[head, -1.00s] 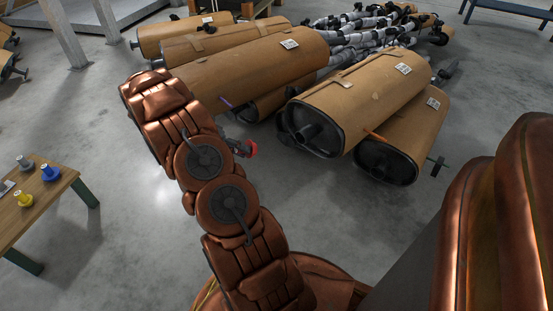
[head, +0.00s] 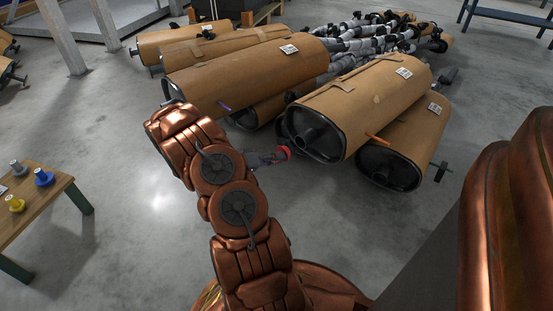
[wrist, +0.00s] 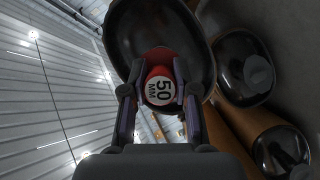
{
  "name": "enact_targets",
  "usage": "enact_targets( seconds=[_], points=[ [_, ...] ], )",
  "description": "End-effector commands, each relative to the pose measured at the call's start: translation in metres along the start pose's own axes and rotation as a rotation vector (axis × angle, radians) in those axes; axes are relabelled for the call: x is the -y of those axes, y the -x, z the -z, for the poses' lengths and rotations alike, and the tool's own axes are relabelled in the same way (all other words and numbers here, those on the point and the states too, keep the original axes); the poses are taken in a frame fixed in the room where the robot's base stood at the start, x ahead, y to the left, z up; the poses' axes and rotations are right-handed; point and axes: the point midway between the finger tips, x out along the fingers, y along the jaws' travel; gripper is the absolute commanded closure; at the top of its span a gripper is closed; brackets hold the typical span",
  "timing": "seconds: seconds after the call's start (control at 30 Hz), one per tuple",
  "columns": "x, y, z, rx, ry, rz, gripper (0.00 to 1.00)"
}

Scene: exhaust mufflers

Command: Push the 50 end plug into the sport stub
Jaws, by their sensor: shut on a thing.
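The red 50 end plug (wrist: 160,86), its pale face marked "50 MM", is between the fingers of my gripper (wrist: 159,95). In the wrist view a dark oval muffler end (wrist: 138,30) lies behind the plug. The plug hides what is directly behind it, so contact cannot be told.
More brown mufflers lie beside it, one at the right (head: 410,140) and one at the left (head: 245,72). A wooden table (head: 35,207) with grey, blue and yellow plugs stands at left. The floor in front is clear.

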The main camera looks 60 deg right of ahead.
Motion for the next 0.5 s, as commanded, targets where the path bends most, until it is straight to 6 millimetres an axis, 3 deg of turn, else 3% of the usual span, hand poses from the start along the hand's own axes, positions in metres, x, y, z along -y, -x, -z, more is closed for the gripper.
enact_targets(
  seconds=[0.17,0.5],
  points=[
    [0.003,-0.002,-0.003,0.0,0.004,0.001,1.0],
    [0.002,-0.028,0.009,0.001,0.002,0.002,1.0]
  ],
)
